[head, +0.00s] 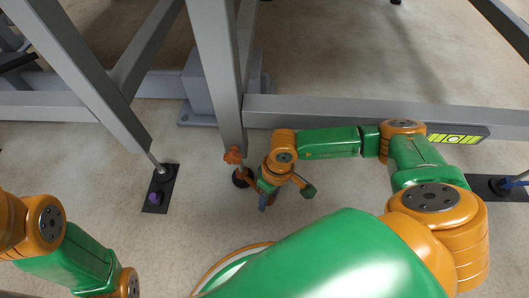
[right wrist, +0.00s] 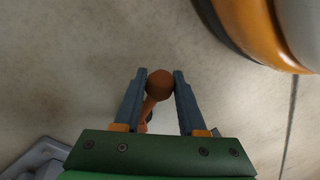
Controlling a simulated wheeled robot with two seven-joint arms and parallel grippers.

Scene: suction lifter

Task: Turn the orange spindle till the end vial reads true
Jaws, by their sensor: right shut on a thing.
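The orange spindle (head: 232,156) stands at the foot of a grey leg, above a round dark foot pad (head: 241,178). In the right wrist view, one of its arms ends in a round orange-brown knob (right wrist: 160,84), which lies between my two fingertips. My right gripper (head: 264,196) is shut on this knob, low beside the leg. The end vial (head: 455,139) is a yellow-green level on the beam at the right; its pale bubble appears near the middle, but is too small to judge exactly. My left gripper is out of view; only part of the left arm shows.
Grey legs and a long beam (head: 330,112) frame the space behind my right arm. Another leg's dark foot plate (head: 160,188) with a purple knob stands to the left. A further dark plate (head: 497,187) is at the right. Bare floor lies between.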

